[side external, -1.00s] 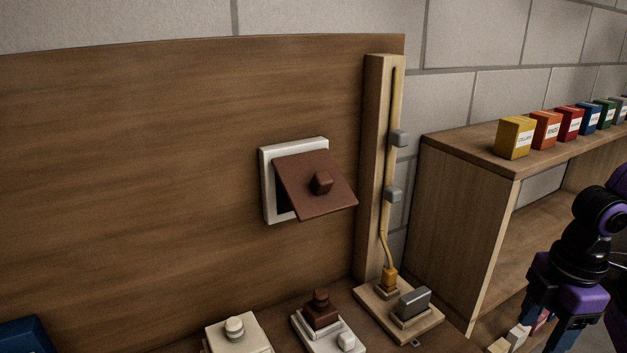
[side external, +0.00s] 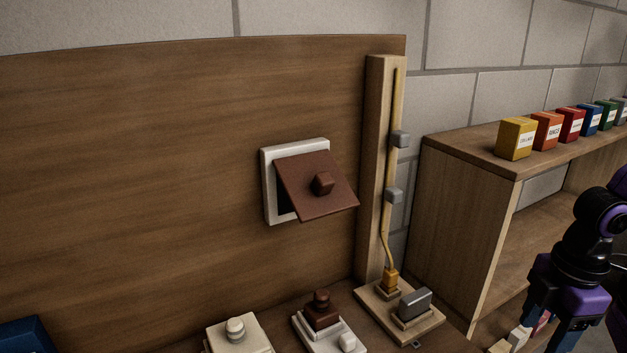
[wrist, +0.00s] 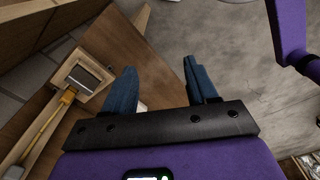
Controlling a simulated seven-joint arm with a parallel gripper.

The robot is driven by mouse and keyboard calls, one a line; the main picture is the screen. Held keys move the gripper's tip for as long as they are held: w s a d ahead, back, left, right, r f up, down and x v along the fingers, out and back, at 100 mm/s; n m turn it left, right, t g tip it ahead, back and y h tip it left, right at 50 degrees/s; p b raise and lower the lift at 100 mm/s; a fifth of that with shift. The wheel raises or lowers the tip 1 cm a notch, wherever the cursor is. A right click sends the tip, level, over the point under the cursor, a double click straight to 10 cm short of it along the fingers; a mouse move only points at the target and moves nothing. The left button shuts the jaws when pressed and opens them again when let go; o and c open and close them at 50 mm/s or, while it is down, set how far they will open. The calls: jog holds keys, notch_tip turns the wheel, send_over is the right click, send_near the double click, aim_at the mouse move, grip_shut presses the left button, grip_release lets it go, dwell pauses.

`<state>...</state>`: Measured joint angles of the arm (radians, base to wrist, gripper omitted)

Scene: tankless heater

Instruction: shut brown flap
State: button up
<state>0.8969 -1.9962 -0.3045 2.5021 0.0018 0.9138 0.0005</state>
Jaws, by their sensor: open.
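The brown flap (side external: 308,200) is a square panel with a small brown knob (side external: 322,183). It hangs tilted outward from a white frame (side external: 268,190) on the wooden back panel, and a dark gap shows at its lower left. My gripper (side external: 550,335) is at the lower right of the side view, well apart from the flap. In the wrist view my gripper (wrist: 163,85) shows two blue fingers spread apart with nothing held between them. The flap does not show in the wrist view.
A wooden post (side external: 376,150) with a yellow cord and grey clips stands right of the flap. Below are a grey block on a wooden base (side external: 412,306), a brown knob unit (side external: 322,308) and a cream knob unit (side external: 237,330). A shelf (side external: 465,200) with coloured boxes stands right.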

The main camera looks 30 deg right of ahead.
notch_tip(320, 180, up, 31)
jog(key=m+t, duration=0.4)
jog(key=m, duration=0.9)
send_over(324, 174)
jog(key=s, duration=0.7)
jog(key=x, duration=1.7)
jog(key=shift+w+d+f, duration=0.25)
jog(key=shift+w+d, duration=0.1)
jog(key=shift+w, duration=0.15)
grip_shut()
